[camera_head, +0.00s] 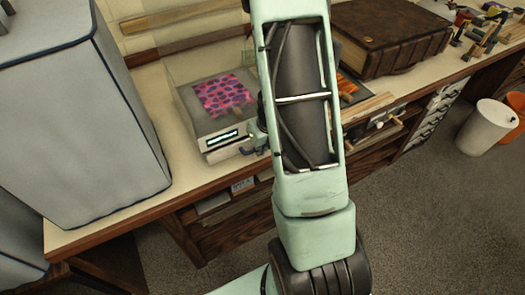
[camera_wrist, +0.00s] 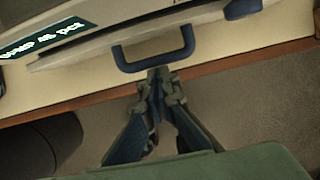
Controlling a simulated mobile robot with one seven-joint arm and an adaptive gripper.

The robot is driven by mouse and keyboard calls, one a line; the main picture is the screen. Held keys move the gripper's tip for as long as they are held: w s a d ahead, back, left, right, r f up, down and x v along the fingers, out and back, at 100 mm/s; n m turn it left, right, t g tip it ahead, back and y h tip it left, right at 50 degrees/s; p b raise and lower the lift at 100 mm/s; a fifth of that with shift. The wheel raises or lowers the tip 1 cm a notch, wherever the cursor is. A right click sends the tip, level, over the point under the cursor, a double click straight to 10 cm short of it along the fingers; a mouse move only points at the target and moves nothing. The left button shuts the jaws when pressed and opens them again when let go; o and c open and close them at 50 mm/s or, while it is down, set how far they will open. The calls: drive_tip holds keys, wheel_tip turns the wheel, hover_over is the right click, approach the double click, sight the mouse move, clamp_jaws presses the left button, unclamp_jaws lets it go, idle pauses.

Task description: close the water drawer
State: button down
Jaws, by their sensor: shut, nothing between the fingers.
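A pale drawer front (camera_wrist: 85,52) crosses the upper part of the wrist view, below a unit with a lit display (camera_wrist: 45,38). I take it for the water drawer. Its dark blue U-shaped handle (camera_wrist: 155,62) points toward my gripper. My gripper (camera_wrist: 158,74) is shut and empty, its tips at or just below the handle's bar; I cannot tell whether they touch. In the head view the unit (camera_head: 205,127) sits on the bench, with the drawer front (camera_head: 236,149) low on its near side. My arm hides part of this area. How far the drawer stands out is unclear.
The wooden bench edge (camera_head: 150,212) runs below the unit. A large grey covered box (camera_head: 75,110) stands to the left. A brown book-like case (camera_head: 390,35) lies to the right on the bench. A white bin (camera_head: 487,127) and orange bin (camera_head: 514,110) stand on the floor.

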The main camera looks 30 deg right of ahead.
idle(0.3)
drive_tip(key=shift+w+r+p, duration=0.15)
drive_tip(key=shift+w+p, duration=0.8)
drive_tip(key=shift+w, duration=0.5)
